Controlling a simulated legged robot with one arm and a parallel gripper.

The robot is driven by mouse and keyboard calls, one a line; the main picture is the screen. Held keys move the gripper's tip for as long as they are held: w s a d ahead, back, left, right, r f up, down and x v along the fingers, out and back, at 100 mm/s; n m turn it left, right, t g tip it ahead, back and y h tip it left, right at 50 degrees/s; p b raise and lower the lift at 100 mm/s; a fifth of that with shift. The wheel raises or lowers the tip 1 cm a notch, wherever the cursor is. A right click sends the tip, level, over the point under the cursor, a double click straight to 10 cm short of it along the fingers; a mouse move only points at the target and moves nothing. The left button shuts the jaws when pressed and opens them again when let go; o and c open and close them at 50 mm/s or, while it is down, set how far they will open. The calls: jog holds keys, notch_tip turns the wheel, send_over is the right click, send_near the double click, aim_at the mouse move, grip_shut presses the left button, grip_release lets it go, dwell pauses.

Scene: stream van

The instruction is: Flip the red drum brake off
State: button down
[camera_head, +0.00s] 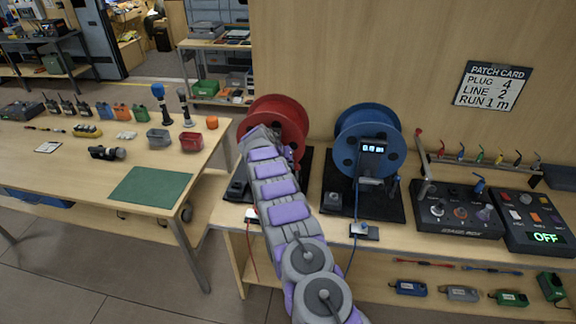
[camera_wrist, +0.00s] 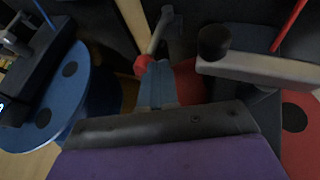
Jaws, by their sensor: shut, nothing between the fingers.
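The red drum (camera_head: 283,107) stands on a black base at the back of the bench, partly hidden by my arm in the head view. Its red face (camera_wrist: 305,130) shows at the right edge of the wrist view. A grey lever with a red round knob (camera_wrist: 143,64) stands upright near the centre of the wrist view; I take it for the brake lever. My gripper (camera_wrist: 157,84) is shut and empty, its tips close beside the knob; I cannot tell whether they touch. My gripper's fingers are hidden behind my arm in the head view.
The blue drum (camera_head: 376,122) with a lit display stands to the right, close to my arm; it is at left in the wrist view (camera_wrist: 60,95). A grey bar (camera_wrist: 262,69) with a black knob is close right of my gripper. A stage box (camera_head: 458,214) sits further right.

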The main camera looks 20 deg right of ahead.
aim_at(299, 167)
jog(key=shift+s+d+r, duration=0.15)
jog(key=shift+d, duration=0.15)
dwell(0.5)
jog(key=shift+s+d+t+y+b, duration=0.25)
jog(key=shift+d+t+y+b, duration=0.05)
jog(key=shift+d+t+y, duration=0.1)
jog(key=shift+s+d+m+t+y, duration=0.3)
jog(key=shift+s+d+y, duration=0.25)
jog(key=shift+d+y, duration=0.05)
jog(key=shift+s+d+r+y, duration=0.1)
jog(key=shift+d+y, duration=0.2)
jog(key=s+d+f+m+t+y+b, duration=0.1)
jog(key=s+d+f+t+y+b, duration=0.1)
jog(key=d, duration=0.3)
jog(key=shift+s+d+f+t+y+b, duration=0.25)
jog(key=shift+s+f+t+y+b, duration=0.25)
jog(key=shift+s+y, duration=0.4)
jog(key=shift+s+m, duration=0.1)
jog(key=shift+m, duration=0.2)
